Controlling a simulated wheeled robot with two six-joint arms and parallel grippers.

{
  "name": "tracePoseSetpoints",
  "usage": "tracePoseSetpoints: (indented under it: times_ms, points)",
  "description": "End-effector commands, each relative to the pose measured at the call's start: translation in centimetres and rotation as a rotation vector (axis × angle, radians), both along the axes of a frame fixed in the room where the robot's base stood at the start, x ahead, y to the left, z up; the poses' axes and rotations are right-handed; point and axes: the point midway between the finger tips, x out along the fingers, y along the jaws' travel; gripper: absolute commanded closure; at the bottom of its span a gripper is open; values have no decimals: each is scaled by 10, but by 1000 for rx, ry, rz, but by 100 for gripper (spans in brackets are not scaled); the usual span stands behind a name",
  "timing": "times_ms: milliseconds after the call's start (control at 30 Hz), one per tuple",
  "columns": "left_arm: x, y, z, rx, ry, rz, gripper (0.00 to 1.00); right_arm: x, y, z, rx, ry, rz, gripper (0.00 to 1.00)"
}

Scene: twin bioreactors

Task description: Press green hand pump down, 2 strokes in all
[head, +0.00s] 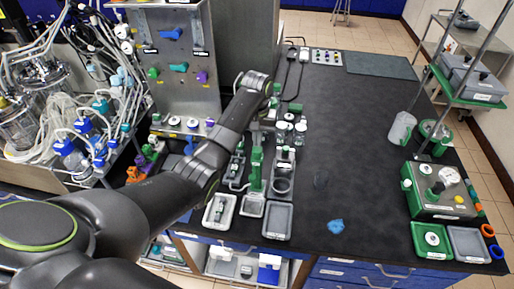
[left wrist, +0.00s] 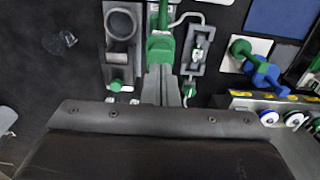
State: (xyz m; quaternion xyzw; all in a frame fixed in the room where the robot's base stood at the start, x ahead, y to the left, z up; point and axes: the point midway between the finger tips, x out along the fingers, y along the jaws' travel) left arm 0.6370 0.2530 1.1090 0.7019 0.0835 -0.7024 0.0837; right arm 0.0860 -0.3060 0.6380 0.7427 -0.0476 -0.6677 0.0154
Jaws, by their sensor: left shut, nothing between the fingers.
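The green hand pump (head: 256,172) stands upright on the black bench, left of the middle in the head view. In the left wrist view the green pump (left wrist: 160,47) is at top centre. My left gripper (left wrist: 162,70) is shut and empty, its fingertips right at the green part. I cannot tell whether they touch it. In the head view my left arm reaches over from the left, and its wrist is beyond the pump. My right gripper is not in view.
A grey holder with a round cup (head: 282,185) stands right beside the pump. Small trays (head: 277,222) lie in front. Clear jars (head: 300,132) stand behind. A metal panel (head: 175,60) rises at the left. A green gauge box (head: 440,200) is at the right. The bench middle is mostly clear.

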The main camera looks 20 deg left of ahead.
Motion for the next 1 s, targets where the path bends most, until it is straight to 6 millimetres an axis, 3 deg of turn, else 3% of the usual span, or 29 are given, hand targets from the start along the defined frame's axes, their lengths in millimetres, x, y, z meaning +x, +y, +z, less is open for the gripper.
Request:
tracePoseSetpoints:
  times_ms: [333, 1000]
  points:
    - [0, 0, -3, 0, 0, 0, 100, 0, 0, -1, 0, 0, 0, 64]
    - [-1, 0, -30, 1, 2, 1, 100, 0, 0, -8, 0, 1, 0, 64]
